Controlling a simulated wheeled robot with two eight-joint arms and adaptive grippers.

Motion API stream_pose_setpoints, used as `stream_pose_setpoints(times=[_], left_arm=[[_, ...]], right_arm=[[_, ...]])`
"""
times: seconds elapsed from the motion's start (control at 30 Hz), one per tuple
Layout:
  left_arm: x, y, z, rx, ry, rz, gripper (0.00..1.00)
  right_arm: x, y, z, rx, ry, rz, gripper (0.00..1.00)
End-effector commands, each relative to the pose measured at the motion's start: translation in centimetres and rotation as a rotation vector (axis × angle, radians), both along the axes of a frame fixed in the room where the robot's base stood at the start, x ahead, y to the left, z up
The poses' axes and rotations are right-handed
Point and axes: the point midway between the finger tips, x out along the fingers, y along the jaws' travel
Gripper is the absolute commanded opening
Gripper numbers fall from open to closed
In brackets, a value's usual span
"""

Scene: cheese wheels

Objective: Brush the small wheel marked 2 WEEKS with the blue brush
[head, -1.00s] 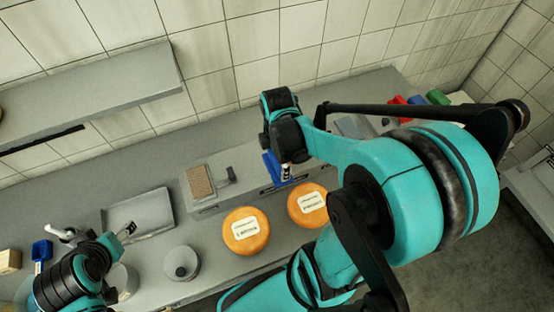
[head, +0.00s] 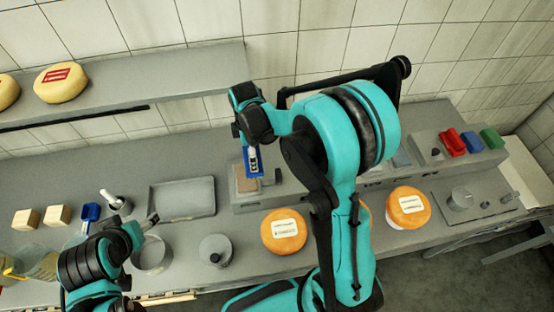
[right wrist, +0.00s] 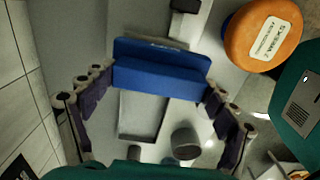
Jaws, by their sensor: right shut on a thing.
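My right gripper (head: 254,146) is shut on the blue brush (head: 254,166), held over the brown pad on the grey block. In the right wrist view the brush (right wrist: 160,76) lies across between the two fingers. An orange wheel (head: 284,232) with a white label sits on the counter to the right of the brush, apart from it. A second orange wheel (head: 408,208) is further right, and a sliver of another shows behind my right arm.
The brown pad (head: 245,180) sits on the long grey block. A grey tray (head: 182,198), a lidded pot (head: 217,251) and a round dish (head: 152,256) stand left. Red, blue and green items are at right. Yellow wheels (head: 62,82) rest on the shelf (head: 150,80).

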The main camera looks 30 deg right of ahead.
Motion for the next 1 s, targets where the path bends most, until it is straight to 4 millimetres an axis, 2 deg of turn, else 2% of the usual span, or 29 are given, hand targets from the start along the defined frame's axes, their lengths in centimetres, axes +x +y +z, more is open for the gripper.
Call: stream_pose_setpoints(times=[0.1,0.2,0.47,0.8,1.0], left_arm=[[0.0,0.0,0.1,0.000,0.000,0.000,0.64],[0.0,0.0,0.1,0.000,0.000,0.000,0.64],[0.0,0.0,-0.9,0.000,0.000,0.000,0.64],[0.0,0.0,-3.3,0.000,0.000,0.000,0.64],[0.0,0.0,-3.7,0.000,0.000,0.000,0.64]], right_arm=[[1.2,1.4,-0.3,0.000,0.000,-0.002,0.63],[1.6,1.9,-0.6,0.000,0.000,-0.005,0.63],[1.7,2.0,-2.1,0.000,0.000,-0.006,0.63],[1.7,2.0,-5.7,0.000,0.000,-0.006,0.63],[1.7,1.9,-6.6,0.000,0.000,-0.005,0.63]])
